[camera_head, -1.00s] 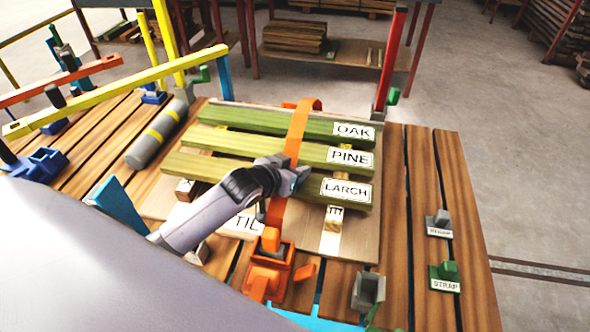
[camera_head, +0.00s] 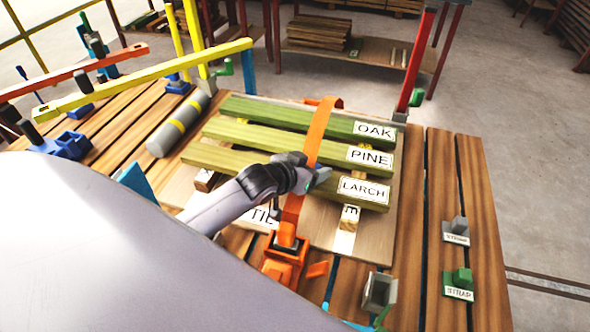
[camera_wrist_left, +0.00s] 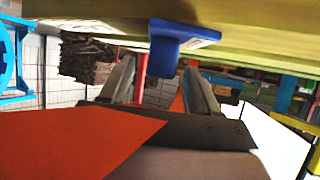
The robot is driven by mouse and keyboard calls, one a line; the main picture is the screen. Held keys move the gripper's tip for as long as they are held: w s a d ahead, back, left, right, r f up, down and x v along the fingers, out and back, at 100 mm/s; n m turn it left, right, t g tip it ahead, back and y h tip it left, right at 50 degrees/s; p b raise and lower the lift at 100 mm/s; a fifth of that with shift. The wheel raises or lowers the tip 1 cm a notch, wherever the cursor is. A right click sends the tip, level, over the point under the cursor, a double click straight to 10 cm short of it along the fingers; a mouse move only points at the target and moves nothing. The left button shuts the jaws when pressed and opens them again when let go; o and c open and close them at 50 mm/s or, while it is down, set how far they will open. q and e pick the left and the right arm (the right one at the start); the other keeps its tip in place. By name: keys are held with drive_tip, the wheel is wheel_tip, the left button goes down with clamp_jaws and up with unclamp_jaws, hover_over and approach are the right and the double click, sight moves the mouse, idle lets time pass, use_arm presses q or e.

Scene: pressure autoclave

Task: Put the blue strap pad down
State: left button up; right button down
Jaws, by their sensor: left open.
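The blue strap pad (camera_wrist_left: 178,42) shows in the left wrist view, against the edge of a yellow-green board (camera_wrist_left: 250,38). My left gripper (camera_wrist_left: 158,78) is open, its two fingers apart just short of the pad, and I see no grip on it. In the head view my left gripper (camera_head: 318,178) is beside the orange strap (camera_head: 318,130), at the LARCH board (camera_head: 235,161). The pad cannot be made out there. OAK (camera_head: 290,117) and PINE (camera_head: 270,138) boards lie behind, under the strap. My right gripper is not in view.
An orange ratchet buckle (camera_head: 285,262) stands at the front of the strap. A grey cylinder (camera_head: 178,125) and a yellow bar (camera_head: 150,75) are at the left. A red post (camera_head: 421,60) rises at the back right. Small STRAP blocks (camera_head: 459,282) sit on the right slats.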

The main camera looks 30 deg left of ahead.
use_arm(q)
drive_tip(key=v, duration=1.1)
drive_tip(key=shift+p, duration=0.45)
drive_tip(key=shift+s, duration=0.1)
